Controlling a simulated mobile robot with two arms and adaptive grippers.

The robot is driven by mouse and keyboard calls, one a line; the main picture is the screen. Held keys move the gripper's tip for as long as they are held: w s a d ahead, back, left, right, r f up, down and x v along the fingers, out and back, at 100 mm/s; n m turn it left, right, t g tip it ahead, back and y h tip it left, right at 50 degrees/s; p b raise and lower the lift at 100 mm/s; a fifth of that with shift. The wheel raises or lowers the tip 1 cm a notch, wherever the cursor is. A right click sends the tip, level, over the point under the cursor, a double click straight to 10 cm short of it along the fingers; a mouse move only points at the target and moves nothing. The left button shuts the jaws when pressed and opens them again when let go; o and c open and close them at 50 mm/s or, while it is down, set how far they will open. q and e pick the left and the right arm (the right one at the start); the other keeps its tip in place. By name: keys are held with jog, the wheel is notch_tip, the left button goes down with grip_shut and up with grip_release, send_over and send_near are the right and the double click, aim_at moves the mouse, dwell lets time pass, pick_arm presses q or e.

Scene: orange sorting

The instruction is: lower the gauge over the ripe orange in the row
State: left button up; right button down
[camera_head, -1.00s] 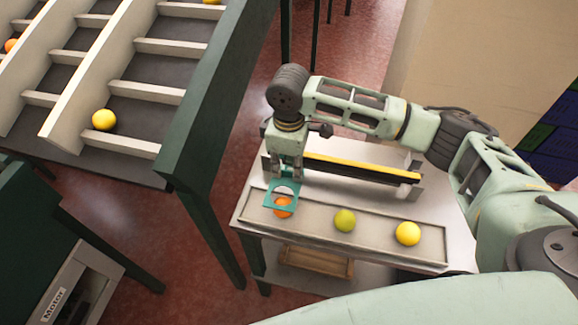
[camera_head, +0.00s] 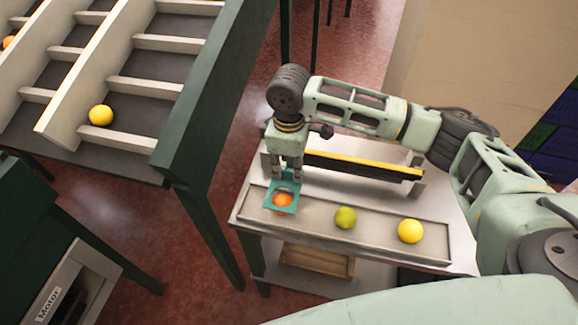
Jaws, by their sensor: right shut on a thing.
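The ripe orange (camera_head: 283,201) sits at the left end of a row in a shallow tray (camera_head: 380,240) on a small steel table. My right gripper (camera_head: 286,177) points down and is shut on the teal gauge (camera_head: 293,208), a flat plate with a round hole. The gauge is at the orange, and the orange shows through the hole. I cannot tell how far down around the orange the plate sits. My left gripper is not in view.
A black and yellow bar (camera_head: 365,165) runs behind the tray. A dark green sloped conveyor with pale slats (camera_head: 150,84) stands at left, holding a yellow fruit (camera_head: 101,115). A wooden box (camera_head: 317,260) is on the table's lower shelf.

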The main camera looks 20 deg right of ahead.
aim_at(289, 178)
jog(key=shift+f+b, duration=0.7)
jog(key=shift+f, duration=1.65)
jog(key=shift+r, duration=0.1)
dwell(0.9)
jog(key=shift+r+p, duration=4)
jog(key=shift+p, duration=0.7)
jog(key=shift+f, duration=0.1)
